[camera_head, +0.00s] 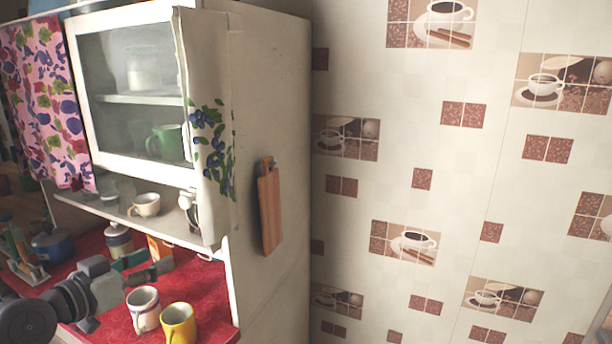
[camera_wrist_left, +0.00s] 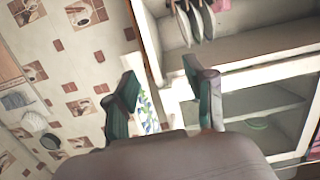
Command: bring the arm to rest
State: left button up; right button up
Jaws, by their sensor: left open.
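My left arm (camera_head: 85,292) comes in from the lower left in the head view. Its gripper (camera_head: 150,267) is above the red counter, behind the white mug and the yellow mug. In the left wrist view the two dark green fingers of the gripper (camera_wrist_left: 160,80) stand apart, with nothing held between them. The cupboard and the tiled wall show beyond the fingers there. My right gripper is in neither view.
A white mug (camera_head: 143,309) and a yellow mug (camera_head: 178,324) stand near the front edge of the red counter (camera_head: 205,285). A white cupboard (camera_head: 130,162) rises above it. A wooden board (camera_head: 270,210) hangs on the cupboard's side. A blue pot (camera_head: 52,246) stands at left.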

pick_arm(q)
jog(key=s+d+f+g+y, duration=0.1)
jog(key=s+d+f+g, duration=0.1)
jog(key=s+f, duration=0.35)
jog(key=s+d+f+g+y, duration=0.1)
jog(key=s+d+f+g, duration=0.15)
jog(key=f, duration=0.65)
jog(key=s+d+f+g+y, duration=0.1)
jog(key=s+d+f+g, duration=0.15)
jog(key=f, duration=0.55)
jog(key=s+d+f+n+g+y, duration=0.1)
jog(key=s+d+f+g, duration=0.1)
jog(key=s+f, duration=0.5)
jog(key=s+d+f+n+g+y, duration=0.1)
jog(key=s+d+f+g, duration=0.1)
jog(key=s, duration=0.9)
notch_tip(320, 180, down, 32)
jog(key=s+r+g+b, duration=0.1)
jog(key=s+g+b, duration=0.1)
jog(key=b, duration=0.1)
jog(key=s+a+f+g+b, duration=0.1)
jog(key=s+a+f+b, duration=0.1)
jog(key=s+f, duration=1.4)
jog(key=shift+s+a+f+m, duration=0.15)
jog(key=shift+a+f+m, duration=0.25)
jog(key=shift+a+f, duration=0.15)
